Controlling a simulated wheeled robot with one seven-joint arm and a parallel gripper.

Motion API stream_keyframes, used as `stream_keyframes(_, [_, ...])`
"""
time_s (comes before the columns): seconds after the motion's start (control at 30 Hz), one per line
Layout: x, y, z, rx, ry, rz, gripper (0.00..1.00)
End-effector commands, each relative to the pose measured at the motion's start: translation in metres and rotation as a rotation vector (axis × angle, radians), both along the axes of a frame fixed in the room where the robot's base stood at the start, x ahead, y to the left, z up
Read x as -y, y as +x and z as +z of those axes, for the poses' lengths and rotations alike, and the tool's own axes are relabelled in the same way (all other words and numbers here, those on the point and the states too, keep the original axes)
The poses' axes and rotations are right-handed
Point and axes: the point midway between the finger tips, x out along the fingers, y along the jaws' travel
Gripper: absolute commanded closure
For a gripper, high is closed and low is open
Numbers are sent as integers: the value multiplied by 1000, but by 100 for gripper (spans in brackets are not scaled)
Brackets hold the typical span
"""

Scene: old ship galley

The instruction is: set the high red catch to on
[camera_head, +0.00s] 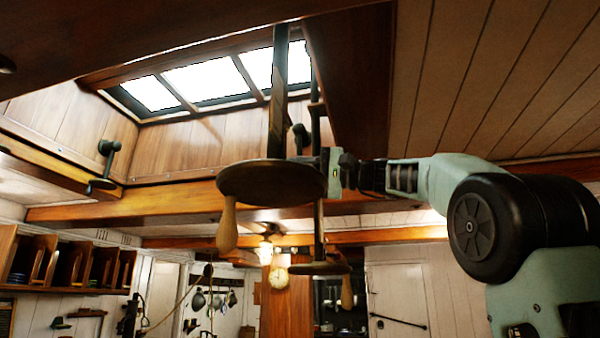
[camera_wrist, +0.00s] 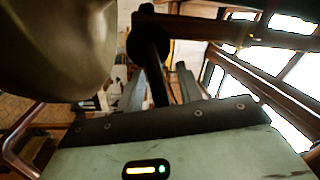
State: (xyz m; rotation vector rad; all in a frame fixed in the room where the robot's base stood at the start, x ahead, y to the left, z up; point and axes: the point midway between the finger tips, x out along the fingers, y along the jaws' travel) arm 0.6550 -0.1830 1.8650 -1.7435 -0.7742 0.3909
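I cannot make out a red catch in either view. My gripper (camera_wrist: 160,82) shows in the wrist view with its two grey fingers apart. A dark rod with a round dark knob (camera_wrist: 150,45) appears between the fingers; I cannot tell whether it touches them. In the head view my arm reaches in from the right, and its fingertips are hidden behind a dark round disc (camera_head: 270,183) with a wooden handle (camera_head: 227,224). A large blurred rounded thing (camera_wrist: 62,45) fills the upper left of the wrist view, very close.
Dark bars hang from the skylight (camera_head: 205,82) beside my wrist. A second disc (camera_head: 318,269) with a handle hangs lower. Another crank (camera_head: 104,165) is at the left. Ceiling beams (camera_head: 170,203) cross nearby. Shelves (camera_head: 65,262) are on the left wall.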

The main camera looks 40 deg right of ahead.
Motion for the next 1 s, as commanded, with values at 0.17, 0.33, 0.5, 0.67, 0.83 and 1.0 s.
stream_keyframes(0.17, [8,-8,-4,0,0,-2,64])
stream_keyframes(0.33, [31,-31,-10,0,0,-5,64])
stream_keyframes(0.5, [58,-60,-15,0,-2,-7,64])
stream_keyframes(0.67, [83,-88,-19,1,-2,-7,64])
stream_keyframes(0.83, [104,-110,-21,0,-1,-5,64])
stream_keyframes(1.0, [115,-123,-22,0,1,-4,64])
